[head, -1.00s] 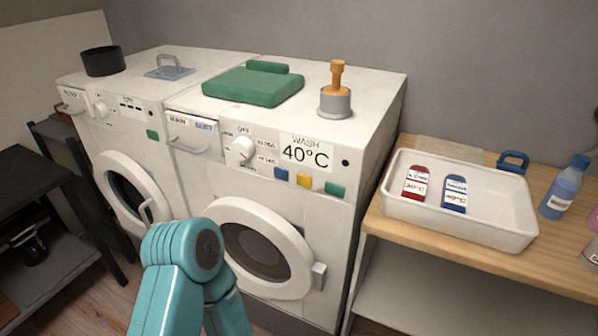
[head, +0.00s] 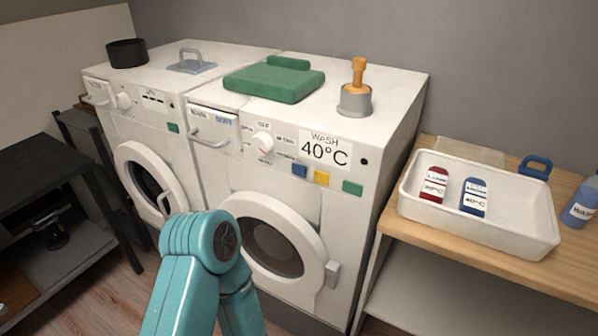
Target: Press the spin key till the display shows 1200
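The washing machine (head: 327,191) stands in the middle of the head view. Its white display (head: 325,150) reads "WASH 40°C". Below it sit a blue key (head: 299,170), a yellow key (head: 321,178) and a green key (head: 353,188); their labels are not readable, so I cannot tell which is the spin key. A white dial (head: 262,145) is left of the display. A teal arm link of mine rises at the bottom, in front of the machines. Neither gripper shows.
A second machine (head: 150,127) stands at left, with a black pot (head: 127,53) on top. A folded green cloth (head: 273,83) and an orange-handled stamp-like object (head: 357,88) lie on the washer. At right, a wooden bench (head: 480,262) holds a white tray (head: 540,230) with two bottles.

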